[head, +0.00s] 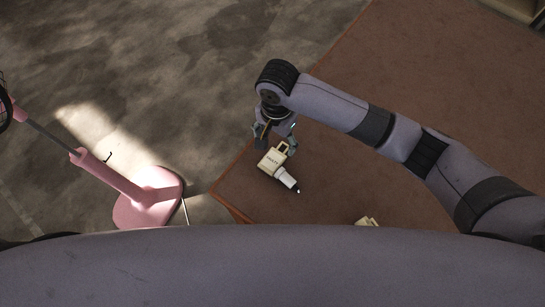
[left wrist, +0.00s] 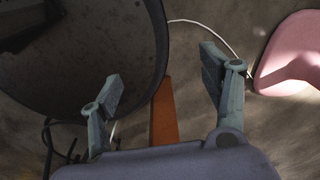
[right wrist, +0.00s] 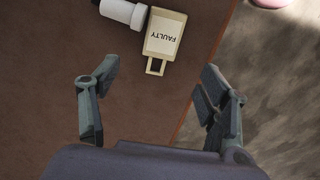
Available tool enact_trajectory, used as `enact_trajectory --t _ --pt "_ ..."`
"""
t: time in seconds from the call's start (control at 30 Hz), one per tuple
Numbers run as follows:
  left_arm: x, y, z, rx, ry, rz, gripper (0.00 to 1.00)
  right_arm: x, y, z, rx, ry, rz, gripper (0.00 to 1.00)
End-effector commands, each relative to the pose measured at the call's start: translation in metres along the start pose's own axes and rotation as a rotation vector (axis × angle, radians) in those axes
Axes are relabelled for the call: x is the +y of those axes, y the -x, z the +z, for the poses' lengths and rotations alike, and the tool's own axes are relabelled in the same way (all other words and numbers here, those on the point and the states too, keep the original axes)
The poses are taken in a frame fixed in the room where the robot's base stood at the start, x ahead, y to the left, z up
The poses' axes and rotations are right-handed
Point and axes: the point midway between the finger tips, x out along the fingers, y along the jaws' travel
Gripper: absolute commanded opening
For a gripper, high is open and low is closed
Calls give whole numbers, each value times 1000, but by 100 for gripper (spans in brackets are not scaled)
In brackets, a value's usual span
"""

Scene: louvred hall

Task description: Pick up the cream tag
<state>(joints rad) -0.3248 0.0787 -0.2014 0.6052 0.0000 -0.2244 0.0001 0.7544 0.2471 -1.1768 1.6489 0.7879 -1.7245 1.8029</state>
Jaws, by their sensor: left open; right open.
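The cream tag (head: 272,159) reads "FAULTY" and lies near the corner of the brown table (head: 335,185). It has a looped end and lies against a white and dark cylindrical thing (head: 288,179). In the right wrist view the tag (right wrist: 164,35) is ahead of my right gripper (right wrist: 150,90), its loop towards the gripper. My right gripper is open and empty, its fingers apart, and it shows beside the loop in the head view (head: 274,140). My left gripper (left wrist: 165,85) is open and empty, away from the tag. It is not visible in the head view.
A pink stand (head: 148,198) with a round base is on the floor left of the table. Another cream piece (head: 368,222) shows partly at the table's near side. The table's left edge is close to the tag. The table's far part is clear.

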Motion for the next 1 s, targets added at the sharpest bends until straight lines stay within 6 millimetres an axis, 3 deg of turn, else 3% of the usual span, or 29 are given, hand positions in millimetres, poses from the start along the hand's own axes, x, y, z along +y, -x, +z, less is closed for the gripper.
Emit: enact_trajectory --t 0.1,0.33,0.47,0.73,1.0 --pt "-2 3 -12 17 0 -2 71 1 -24 0 0 -2 5 70" --pt "-7 5 -47 71 0 -9 71 0 -46 0 0 0 1 70" --pt "-7 8 -45 66 0 -9 71 0 -56 3 0 1 3 70" --pt "-4 13 -23 34 1 -5 71 -1 -94 6 0 0 3 70" --pt "-5 13 -24 34 1 -6 71 -1 -99 7 0 1 0 70"
